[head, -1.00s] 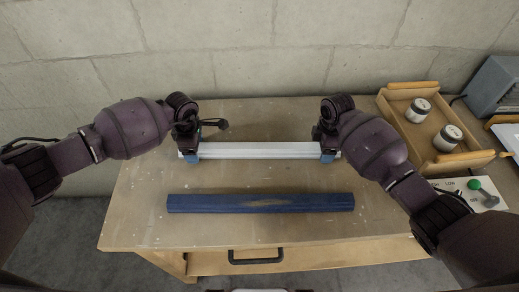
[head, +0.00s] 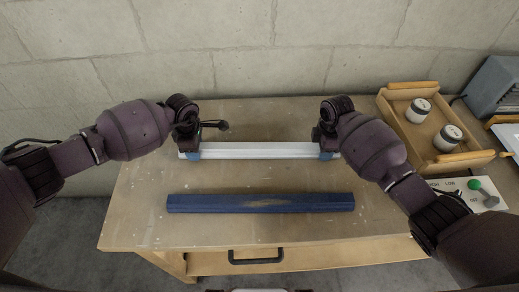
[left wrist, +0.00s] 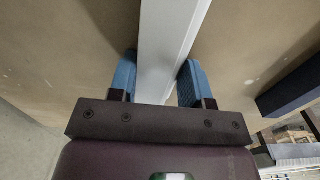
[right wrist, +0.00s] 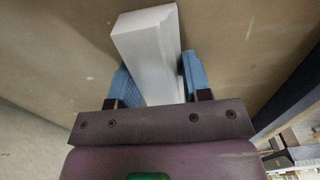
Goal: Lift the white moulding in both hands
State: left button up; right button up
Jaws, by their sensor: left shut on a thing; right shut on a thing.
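The white moulding (head: 258,150) lies level, left to right, across the rear half of the workbench. My left gripper (head: 192,153) is shut on it near its left end, and my right gripper (head: 328,154) near its right end. In the left wrist view the moulding (left wrist: 170,45) runs between the blue finger pads and on past them. In the right wrist view the moulding (right wrist: 148,50) sits between the pads with its end face showing. I cannot tell whether its underside touches the bench.
A blue padded bar (head: 260,202) lies on the workbench (head: 150,220) in front of the moulding. A concrete wall (head: 250,50) stands behind.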

pick_arm(q)
jog(key=shift+r, duration=0.1)
pick_arm(e)
jog(key=shift+r, duration=0.1)
